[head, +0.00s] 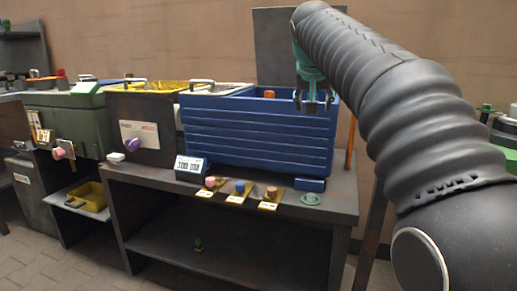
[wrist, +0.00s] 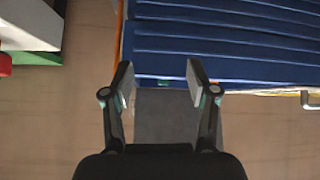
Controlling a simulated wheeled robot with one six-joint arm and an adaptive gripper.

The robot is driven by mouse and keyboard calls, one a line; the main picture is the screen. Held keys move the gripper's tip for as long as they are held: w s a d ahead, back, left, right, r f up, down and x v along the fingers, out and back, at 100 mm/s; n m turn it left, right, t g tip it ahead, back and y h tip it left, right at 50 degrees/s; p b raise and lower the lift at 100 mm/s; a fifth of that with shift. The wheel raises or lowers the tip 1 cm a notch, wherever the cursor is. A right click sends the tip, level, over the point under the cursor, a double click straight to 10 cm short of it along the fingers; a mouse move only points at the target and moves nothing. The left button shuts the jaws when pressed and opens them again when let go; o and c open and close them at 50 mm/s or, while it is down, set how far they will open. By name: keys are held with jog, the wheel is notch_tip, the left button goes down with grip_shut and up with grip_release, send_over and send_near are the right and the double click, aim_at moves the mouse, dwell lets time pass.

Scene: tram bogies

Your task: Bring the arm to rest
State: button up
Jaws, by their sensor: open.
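My arm (head: 400,110) reaches in from the right in the head view, wrapped in a dark ribbed sleeve. It bends over at the top, and my gripper (head: 313,108) hangs downward in front of the upper right part of the blue ribbed box (head: 255,140). In the wrist view my gripper (wrist: 158,80) is open, with its two fingers apart and nothing between them. The blue ribbed box (wrist: 235,40) fills the upper right of that view. Whether my gripper touches the box cannot be told.
A dark workbench (head: 140,180) carries the box, a small display (head: 190,167), several coloured knobs on yellow plates and a green ring (head: 311,198). A green bin (head: 75,120) and a yellow tray (head: 88,198) stand left. Paved floor (head: 90,265) is open in front.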

jog(key=s+f+n+g+y+p, duration=0.1)
jog(key=s+f, duration=0.4)
jog(key=f, duration=0.2)
jog(key=s+f+n+g, duration=0.1)
jog(key=s+f+n, duration=0.1)
jog(key=s+f, duration=0.35)
jog(key=s+d+f+p, duration=0.1)
jog(key=s+f, duration=0.3)
jog(key=s, duration=0.4)
jog(key=s+f+p, duration=0.3)
jog(key=s, duration=0.5)
jog(key=s+d+f+m+g+y+p, duration=0.1)
jog(key=s+f, duration=0.3)
jog(key=s, duration=0.4)
jog(key=shift+s+d+f+p, duration=0.25)
jog(key=shift+d+f+p, duration=0.05)
jog(key=shift+f+p, duration=0.1)
